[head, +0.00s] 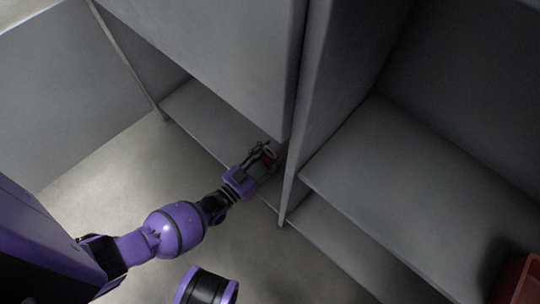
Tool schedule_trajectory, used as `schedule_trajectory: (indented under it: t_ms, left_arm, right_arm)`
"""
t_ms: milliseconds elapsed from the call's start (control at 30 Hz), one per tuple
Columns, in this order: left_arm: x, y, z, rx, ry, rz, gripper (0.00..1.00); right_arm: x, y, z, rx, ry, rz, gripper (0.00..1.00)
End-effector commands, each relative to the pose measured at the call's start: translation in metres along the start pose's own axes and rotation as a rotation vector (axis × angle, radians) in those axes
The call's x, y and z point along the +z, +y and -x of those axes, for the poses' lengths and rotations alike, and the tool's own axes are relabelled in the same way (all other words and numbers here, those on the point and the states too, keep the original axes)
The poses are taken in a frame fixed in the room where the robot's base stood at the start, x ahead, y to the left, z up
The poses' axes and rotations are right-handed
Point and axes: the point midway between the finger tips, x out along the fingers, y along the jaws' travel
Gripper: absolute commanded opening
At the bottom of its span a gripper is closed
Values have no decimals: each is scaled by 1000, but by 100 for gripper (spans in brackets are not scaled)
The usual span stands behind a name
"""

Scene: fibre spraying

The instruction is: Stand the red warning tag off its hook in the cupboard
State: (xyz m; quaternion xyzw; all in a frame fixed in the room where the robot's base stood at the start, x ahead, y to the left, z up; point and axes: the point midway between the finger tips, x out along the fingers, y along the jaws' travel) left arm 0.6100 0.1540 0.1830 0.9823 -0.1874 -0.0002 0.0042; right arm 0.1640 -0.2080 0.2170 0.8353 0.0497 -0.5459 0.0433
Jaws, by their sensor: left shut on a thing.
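My left gripper (262,163) reaches into a grey cupboard (215,118), just over a shelf and beside an upright partition. Its fingers are shut on a small red thing, which looks like the red warning tag (269,156). The tag is small, dark and partly covered by the fingers, so its shape and tilt are hard to tell. I cannot make out a hook. My right gripper is not in view.
The grey upright partition (312,110) stands close to the right of my left gripper. Another grey shelf (400,175) lies right of it. A red object (522,282) is cut off at the lower right corner. Bare floor (140,170) lies in front of the cupboard.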

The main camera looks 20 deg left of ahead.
Motion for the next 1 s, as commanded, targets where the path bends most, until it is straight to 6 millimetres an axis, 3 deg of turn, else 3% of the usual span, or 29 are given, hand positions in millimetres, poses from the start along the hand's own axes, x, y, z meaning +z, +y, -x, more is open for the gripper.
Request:
schedule_trajectory:
  t_ms: [233,267,400,800,1000]
  left_arm:
    - [3,0,0,-1,-1,1,13]
    - [3,0,0,-1,-1,1,42]
    - [3,0,1,0,-1,1,59]
    - [0,0,2,0,-2,0,59]
    - [-1,0,40,-1,-5,0,59]
  right_arm:
    - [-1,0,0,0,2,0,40]
    - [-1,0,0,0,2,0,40]
    - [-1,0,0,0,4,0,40]
    - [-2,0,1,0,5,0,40]
    - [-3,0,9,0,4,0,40]
